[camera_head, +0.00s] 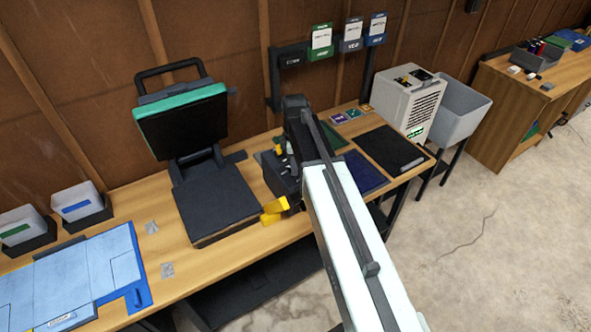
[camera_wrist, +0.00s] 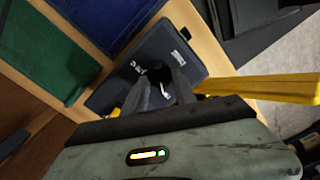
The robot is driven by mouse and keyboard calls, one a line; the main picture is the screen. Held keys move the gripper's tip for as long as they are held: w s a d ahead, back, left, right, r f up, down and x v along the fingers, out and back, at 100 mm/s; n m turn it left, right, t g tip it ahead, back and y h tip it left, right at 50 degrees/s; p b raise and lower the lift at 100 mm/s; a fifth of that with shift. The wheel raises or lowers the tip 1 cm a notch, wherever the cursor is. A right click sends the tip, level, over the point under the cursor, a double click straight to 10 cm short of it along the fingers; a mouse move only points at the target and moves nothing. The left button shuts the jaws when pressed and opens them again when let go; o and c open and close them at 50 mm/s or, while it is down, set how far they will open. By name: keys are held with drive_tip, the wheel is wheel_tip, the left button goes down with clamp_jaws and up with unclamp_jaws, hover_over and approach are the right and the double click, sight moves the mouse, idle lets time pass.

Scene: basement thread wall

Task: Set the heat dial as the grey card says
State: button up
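A grey card (camera_head: 351,36) hangs on the wall between a green card and a blue card; its print is too small to read. A heat press (camera_head: 215,195) with a green-trimmed upper plate stands open on the bench. I cannot make out a heat dial. My arm reaches over the bench, right of the press, and hides part of a dark unit with yellow parts (camera_head: 275,208). In the wrist view, my gripper (camera_wrist: 160,82) has its two dark fingers apart, with nothing clearly held. They are over a black panel with white print (camera_wrist: 115,92); a yellow bar (camera_wrist: 270,88) is beside them.
Green and navy (camera_wrist: 110,18) mats lie beside the panel. A white ribbed box (camera_head: 408,100) stands at the bench's right end, by a grey bin (camera_head: 462,105). Blue sheets (camera_head: 75,275) and two small bins lie at left. Open floor (camera_head: 500,240) is at right.

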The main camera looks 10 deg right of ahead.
drive_tip(key=shift+r, duration=0.1)
clamp_jaws()
drive_tip(key=m, duration=0.5)
drive_tip(key=shift+m, duration=0.3)
drive_tip(key=m, duration=0.5)
drive_tip(key=shift+m, duration=0.3)
drive_tip(key=m, duration=1.2)
drive_tip(key=shift+m, duration=0.3)
